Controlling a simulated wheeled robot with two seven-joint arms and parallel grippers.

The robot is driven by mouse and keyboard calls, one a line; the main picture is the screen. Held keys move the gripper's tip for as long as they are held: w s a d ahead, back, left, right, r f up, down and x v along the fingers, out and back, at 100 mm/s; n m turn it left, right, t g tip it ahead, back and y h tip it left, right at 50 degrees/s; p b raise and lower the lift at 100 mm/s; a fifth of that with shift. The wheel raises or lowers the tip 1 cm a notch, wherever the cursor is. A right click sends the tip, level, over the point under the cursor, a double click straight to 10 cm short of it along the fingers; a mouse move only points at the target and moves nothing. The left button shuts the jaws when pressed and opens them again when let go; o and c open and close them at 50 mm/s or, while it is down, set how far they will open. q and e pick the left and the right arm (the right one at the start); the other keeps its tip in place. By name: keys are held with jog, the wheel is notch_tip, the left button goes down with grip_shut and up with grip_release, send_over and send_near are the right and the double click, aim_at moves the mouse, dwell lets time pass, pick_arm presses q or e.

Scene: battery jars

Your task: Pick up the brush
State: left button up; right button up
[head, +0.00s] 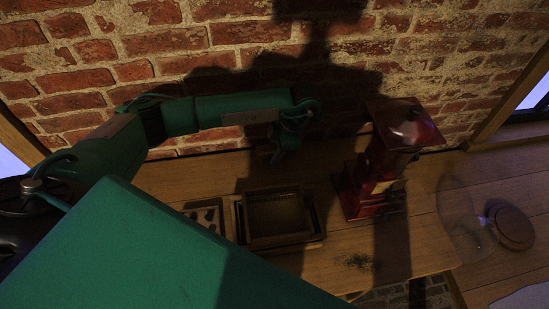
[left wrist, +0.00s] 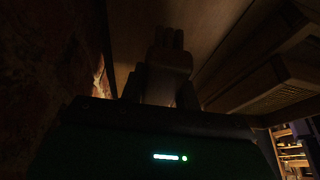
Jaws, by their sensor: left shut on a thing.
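My left gripper (head: 277,153) hangs at the end of the green arm in the head view, close to the brick wall and just behind the wooden box. It is shut on a small dark thing, which I take to be the brush; its shape is lost in shadow. In the left wrist view the gripper (left wrist: 172,48) is a dark outline over the wooden top, and the brush's bristles and handle cannot be made out. My right gripper is not in view.
A wooden box (head: 243,226) with an open top stands in front of the gripper. A red grinder (head: 374,178) stands upright to its right. A clear jar with a round wooden lid (head: 511,227) is at the far right. Dark grains (head: 358,262) lie on the table (head: 420,235). The brick wall (head: 240,50) closes the back.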

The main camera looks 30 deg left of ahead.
aim_at(274, 147)
pick_arm(q)
notch_tip(274, 147, up, 17)
jog(key=b, duration=0.1)
jog(key=shift+b, duration=0.3)
jog(key=shift+f, duration=0.15)
